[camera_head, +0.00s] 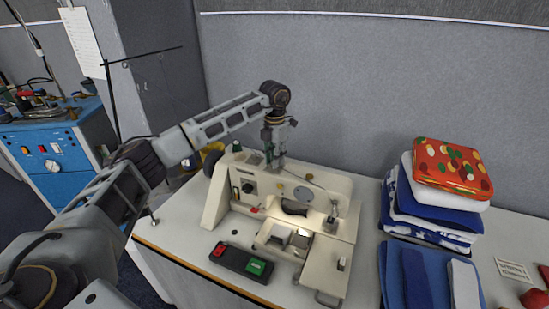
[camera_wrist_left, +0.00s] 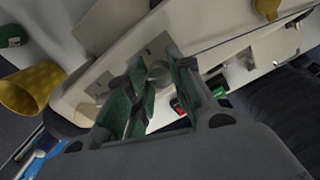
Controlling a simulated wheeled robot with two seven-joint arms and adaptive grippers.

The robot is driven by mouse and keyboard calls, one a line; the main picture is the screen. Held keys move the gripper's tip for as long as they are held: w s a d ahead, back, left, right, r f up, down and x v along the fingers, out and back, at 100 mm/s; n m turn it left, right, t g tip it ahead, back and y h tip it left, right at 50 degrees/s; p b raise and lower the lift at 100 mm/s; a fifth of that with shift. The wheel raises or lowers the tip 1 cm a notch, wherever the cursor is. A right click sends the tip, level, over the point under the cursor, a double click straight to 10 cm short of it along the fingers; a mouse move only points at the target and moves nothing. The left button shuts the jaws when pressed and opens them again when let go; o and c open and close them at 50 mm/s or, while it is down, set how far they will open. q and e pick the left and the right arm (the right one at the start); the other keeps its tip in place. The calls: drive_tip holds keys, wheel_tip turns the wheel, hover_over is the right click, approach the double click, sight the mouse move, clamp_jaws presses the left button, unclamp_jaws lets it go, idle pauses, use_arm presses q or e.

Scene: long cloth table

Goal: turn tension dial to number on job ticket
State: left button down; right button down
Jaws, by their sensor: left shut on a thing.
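A cream sewing machine (camera_head: 285,205) stands on the table. My left gripper (camera_head: 274,160) points down at the machine's top, left of its middle. In the left wrist view its green-padded fingers (camera_wrist_left: 158,85) are shut on a small grey round knob, the tension dial (camera_wrist_left: 160,71). The fingers hide much of the dial, and I cannot read its number. A small printed card (camera_head: 513,270) lies at the right of the table; it may be the job ticket, but its print is too small to read. My right gripper is not in view.
A switch box (camera_head: 242,262) with red and green buttons lies in front of the machine. Folded cloths (camera_head: 435,205) with a red patterned item on top (camera_head: 452,167) stand to the right. A yellow cone (camera_wrist_left: 32,88) is beside the machine. A grey partition stands behind.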

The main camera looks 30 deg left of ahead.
use_arm(q)
drive_tip(key=m, duration=0.4)
drive_tip(key=shift+m, duration=0.3)
drive_tip(key=m, duration=1.3)
drive_tip(key=shift+r, duration=0.1)
drive_tip(key=m, duration=0.4)
drive_tip(key=shift+m, duration=0.4)
drive_tip(key=m, duration=0.8)
drive_tip(key=shift+m, duration=2.2)
